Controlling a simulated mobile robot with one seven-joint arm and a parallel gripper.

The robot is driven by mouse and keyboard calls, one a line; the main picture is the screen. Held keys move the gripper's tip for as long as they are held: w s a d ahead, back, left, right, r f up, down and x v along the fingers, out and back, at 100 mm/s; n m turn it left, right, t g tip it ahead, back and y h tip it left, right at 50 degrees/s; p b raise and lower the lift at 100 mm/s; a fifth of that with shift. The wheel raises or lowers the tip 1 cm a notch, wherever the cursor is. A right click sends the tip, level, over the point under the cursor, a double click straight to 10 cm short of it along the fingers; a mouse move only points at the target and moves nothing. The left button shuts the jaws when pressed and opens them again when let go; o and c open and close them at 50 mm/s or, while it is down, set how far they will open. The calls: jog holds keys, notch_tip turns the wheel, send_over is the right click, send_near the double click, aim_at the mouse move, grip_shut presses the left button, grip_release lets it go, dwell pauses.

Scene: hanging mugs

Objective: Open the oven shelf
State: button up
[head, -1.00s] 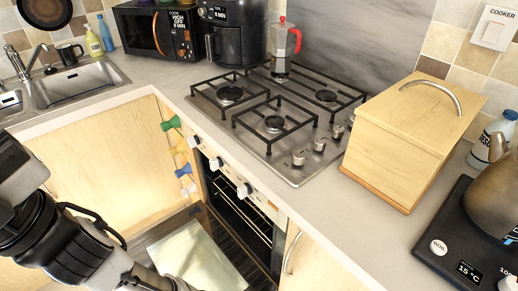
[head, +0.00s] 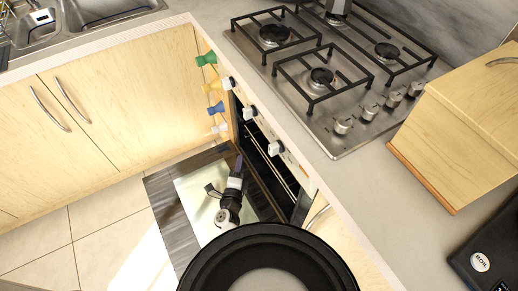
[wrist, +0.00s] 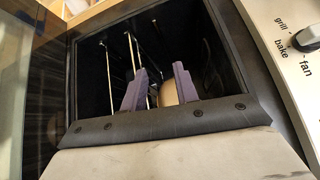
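The oven's door (head: 163,212) is folded down, with a pale glass panel, and the dark cavity is open. Inside, thin metal shelf bars (head: 268,163) run along the cavity; bright bars also show in the wrist view (wrist: 130,52). My gripper (wrist: 160,85) has two purple fingers, apart from each other, at the oven mouth in the wrist view. A pale rounded thing (wrist: 167,94) shows between them, too unclear to name. In the head view my wrist (head: 233,190) is above the open door, and the fingertips are hard to make out.
The stove (head: 330,75) and counter (head: 350,185) are above the oven. Oven knobs (head: 249,112) line its front panel. Closed cabinets (head: 85,120) stand at left, with tiled floor (head: 100,215) free below them. A wooden box (head: 460,125) sits on the counter at right.

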jog(key=s+d+f+m+g+h, duration=0.2)
jog(key=d+f, duration=0.5)
jog(key=b+x, duration=0.4)
jog(key=x, duration=0.2)
jog(key=b+x, duration=0.3)
jog(key=x, duration=0.4)
jog(key=shift+w+a+b, duration=0.2)
jog(key=shift+w+b, duration=0.1)
jog(key=shift+b, duration=0.05)
jog(key=shift+r, duration=0.1)
grip_shut()
